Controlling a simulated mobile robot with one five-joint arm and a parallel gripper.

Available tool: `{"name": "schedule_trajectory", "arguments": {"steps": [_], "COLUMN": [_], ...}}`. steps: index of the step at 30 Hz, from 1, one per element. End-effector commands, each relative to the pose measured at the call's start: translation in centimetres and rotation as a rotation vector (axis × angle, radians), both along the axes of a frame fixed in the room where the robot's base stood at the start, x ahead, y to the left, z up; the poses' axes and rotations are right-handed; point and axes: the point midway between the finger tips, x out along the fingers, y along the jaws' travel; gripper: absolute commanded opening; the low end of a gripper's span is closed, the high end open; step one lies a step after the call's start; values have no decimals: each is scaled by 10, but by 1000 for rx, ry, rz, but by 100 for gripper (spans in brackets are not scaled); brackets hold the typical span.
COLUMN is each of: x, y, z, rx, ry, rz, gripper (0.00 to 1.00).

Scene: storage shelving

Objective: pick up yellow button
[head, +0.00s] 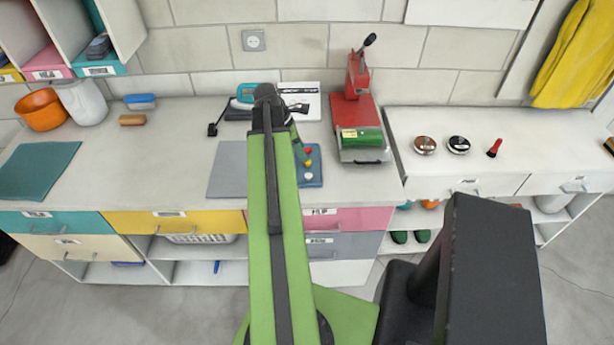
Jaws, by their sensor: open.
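The yellow button (308,162) is a small round piece on a blue panel (314,180) on the counter. A red button (308,151) is just behind it and a white button (308,175) just in front, in one row. My green arm reaches over the counter and bends down at its far end. My gripper (300,150) is small, dark and partly hidden by my arm, just left of the red and yellow buttons. It is open, and nothing shows in it. I cannot tell its height above the panel.
A grey mat (229,170) lies left of the panel. A red press (354,115) with a green block (362,138) stands to the right. Behind are a teal tape dispenser (246,93) and a white board (305,88). The left counter has free room.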

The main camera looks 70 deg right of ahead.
Motion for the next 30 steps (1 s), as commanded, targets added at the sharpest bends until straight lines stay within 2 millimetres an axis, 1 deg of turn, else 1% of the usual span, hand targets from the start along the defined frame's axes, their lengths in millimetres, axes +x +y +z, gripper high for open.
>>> {"name": "schedule_trajectory", "arguments": {"steps": [5,8,12,14,16,21,22,23,30], "x": [-2,-6,-14,-17,-19,-19,-19,-19,-19], "y": [-1,-3,-7,-9,-11,-11,-11,-11,-11], "z": [-4,-17,-42,-49,-51,-47,-47,-47,-47], "rx": [0,-1,0,0,-1,0,-1,-1,0], "ry": [0,0,0,0,0,0,0,0,0], "rz": [-1,-2,-1,-1,-2,-1,-2,-2,-2], "gripper": [49,49,49,49,49,49,48,44,12]}}
